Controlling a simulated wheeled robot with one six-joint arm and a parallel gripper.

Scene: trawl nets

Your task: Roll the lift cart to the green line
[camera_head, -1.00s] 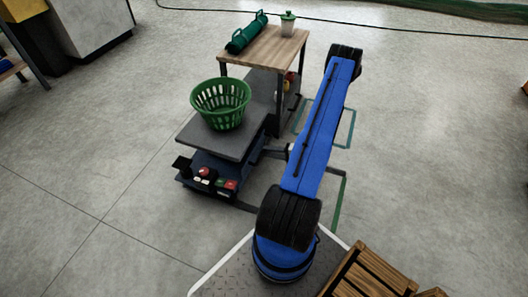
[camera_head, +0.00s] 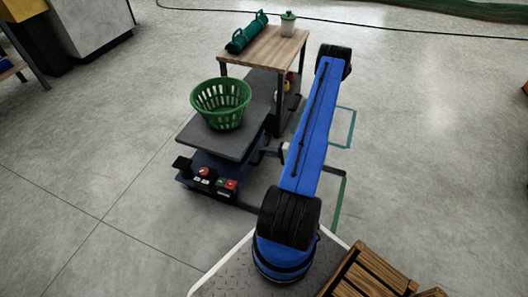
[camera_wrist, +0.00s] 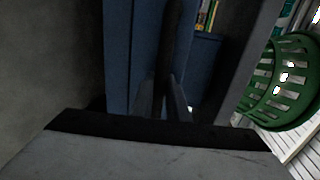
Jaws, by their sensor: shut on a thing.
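The lift cart (camera_head: 208,137) has a dark grey flat top, a blue lower body and a panel with red and green buttons at its near end. A green basket (camera_head: 221,104) stands on its top and also shows at the right of the wrist view (camera_wrist: 285,90). My gripper (camera_wrist: 165,106) is shut on a dark upright bar (camera_wrist: 172,55), which seems to be the cart's handle, against blue panels. In the head view my blue arm mostly hides the grip, right of the cart. A green line (camera_head: 340,200) lies on the floor right of my arm.
A wooden-topped table (camera_head: 265,50) stands close behind the cart, with a green roll (camera_head: 246,33) and a lidded jar (camera_head: 288,23) on it. A teal floor outline (camera_head: 351,128) lies right of it. Wooden slats (camera_head: 368,272) are at near right.

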